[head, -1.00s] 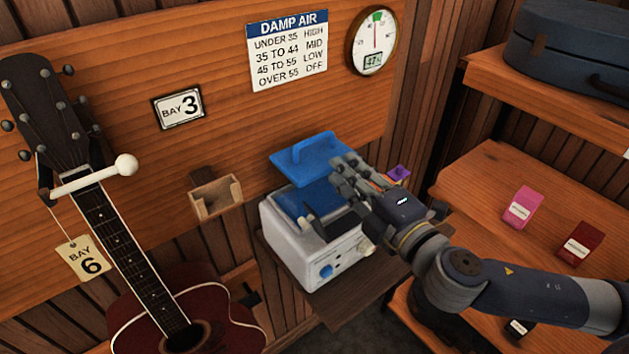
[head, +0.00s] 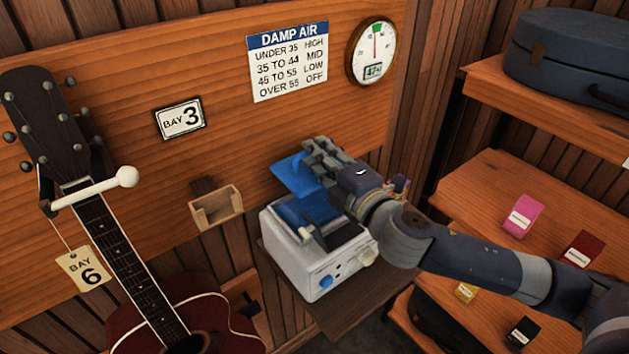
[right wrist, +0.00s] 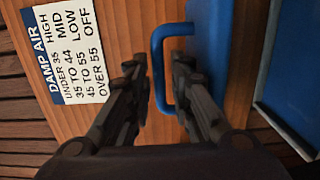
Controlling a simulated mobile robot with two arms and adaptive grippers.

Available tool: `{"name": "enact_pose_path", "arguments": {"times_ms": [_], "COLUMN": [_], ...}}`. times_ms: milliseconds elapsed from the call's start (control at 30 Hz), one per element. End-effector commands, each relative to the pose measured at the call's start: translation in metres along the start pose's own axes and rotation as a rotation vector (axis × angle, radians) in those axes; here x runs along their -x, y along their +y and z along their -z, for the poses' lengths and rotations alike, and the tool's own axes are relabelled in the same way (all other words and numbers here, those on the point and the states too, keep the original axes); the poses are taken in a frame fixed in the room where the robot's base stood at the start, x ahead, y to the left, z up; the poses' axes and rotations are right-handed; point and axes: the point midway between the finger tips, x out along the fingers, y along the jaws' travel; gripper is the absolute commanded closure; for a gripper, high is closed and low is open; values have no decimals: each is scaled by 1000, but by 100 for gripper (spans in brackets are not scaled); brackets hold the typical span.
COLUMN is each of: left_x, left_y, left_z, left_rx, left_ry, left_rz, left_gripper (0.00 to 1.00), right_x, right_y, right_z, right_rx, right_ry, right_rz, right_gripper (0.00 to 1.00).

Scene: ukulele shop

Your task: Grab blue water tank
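The blue water tank (head: 291,178) is at the back of the white humidifier unit (head: 298,258), its top partly hidden behind my right gripper (head: 318,155). In the right wrist view, the tank (right wrist: 212,40) shows its blue handle (right wrist: 157,65) standing out from it. My right gripper (right wrist: 150,75) is open, with one finger on each side of the handle's outer bar. I cannot tell whether the fingers touch it. My left gripper is not in view.
The unit stands on a small wooden shelf (head: 350,306). A small wooden holder (head: 216,208) is on the wall to its left, beside a hanging guitar (head: 185,310). Shelves with small coloured boxes (head: 522,216) and a blue case (head: 570,55) are on the right.

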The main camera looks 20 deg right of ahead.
Motion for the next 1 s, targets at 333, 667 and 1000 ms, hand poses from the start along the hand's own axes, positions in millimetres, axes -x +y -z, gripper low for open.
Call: {"name": "enact_pose_path", "arguments": {"times_ms": [333,667,1000], "left_x": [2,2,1], "left_y": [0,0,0], "left_z": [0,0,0], "left_rx": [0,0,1], "left_ry": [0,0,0], "left_rz": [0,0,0], "left_gripper": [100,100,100], "right_x": [-6,-6,-6], "right_y": [-1,0,30], "right_z": [0,0,0], "right_rx": [0,2,2], "right_ry": [0,-1,1], "right_rz": [0,-1,-8], "right_gripper": [86,100,100]}}
